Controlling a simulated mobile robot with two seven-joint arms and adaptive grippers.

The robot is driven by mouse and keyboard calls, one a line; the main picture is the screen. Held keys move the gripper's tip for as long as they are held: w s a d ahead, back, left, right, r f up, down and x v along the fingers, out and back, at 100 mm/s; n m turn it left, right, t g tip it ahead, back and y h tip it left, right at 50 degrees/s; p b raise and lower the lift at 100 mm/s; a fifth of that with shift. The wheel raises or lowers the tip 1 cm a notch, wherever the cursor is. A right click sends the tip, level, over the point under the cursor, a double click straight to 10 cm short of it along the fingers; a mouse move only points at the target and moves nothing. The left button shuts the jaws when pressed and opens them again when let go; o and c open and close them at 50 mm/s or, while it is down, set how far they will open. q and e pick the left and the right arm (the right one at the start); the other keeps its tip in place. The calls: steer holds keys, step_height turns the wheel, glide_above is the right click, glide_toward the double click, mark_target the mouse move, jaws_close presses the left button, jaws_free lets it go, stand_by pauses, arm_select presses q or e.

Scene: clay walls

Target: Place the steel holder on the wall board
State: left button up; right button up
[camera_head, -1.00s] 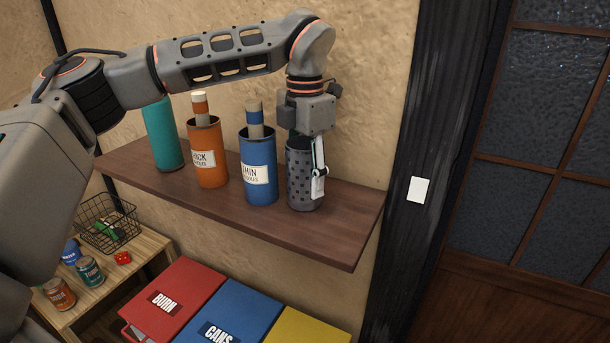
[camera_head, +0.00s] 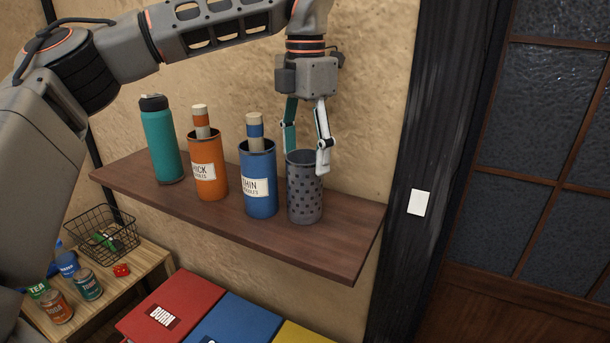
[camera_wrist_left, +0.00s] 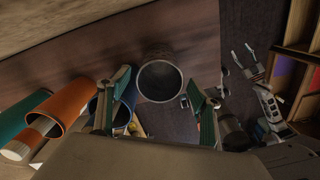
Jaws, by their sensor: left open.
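The steel holder (camera_head: 305,200) is a dark grey perforated cylinder. It stands upright on the brown wall board (camera_head: 330,240), at the right end of the row. My left gripper (camera_head: 306,160) is open at the holder's top, with its fingers apart around the rim. The left wrist view shows the holder's open mouth (camera_wrist_left: 160,80) between the two spread fingers; whether a finger touches it I cannot tell. My right gripper is not in the head view.
A blue holder (camera_head: 258,185), an orange holder (camera_head: 208,180) and a teal bottle (camera_head: 161,140) stand left of it on the board. Below are a red bin (camera_head: 175,300), a blue bin (camera_head: 240,325) and a small table with a wire basket (camera_head: 105,235). The board's right end is clear.

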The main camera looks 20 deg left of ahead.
arm_select(q)
step_height(320, 180, up, 4)
steer(key=shift+f, duration=0.1)
stand_by(0.6)
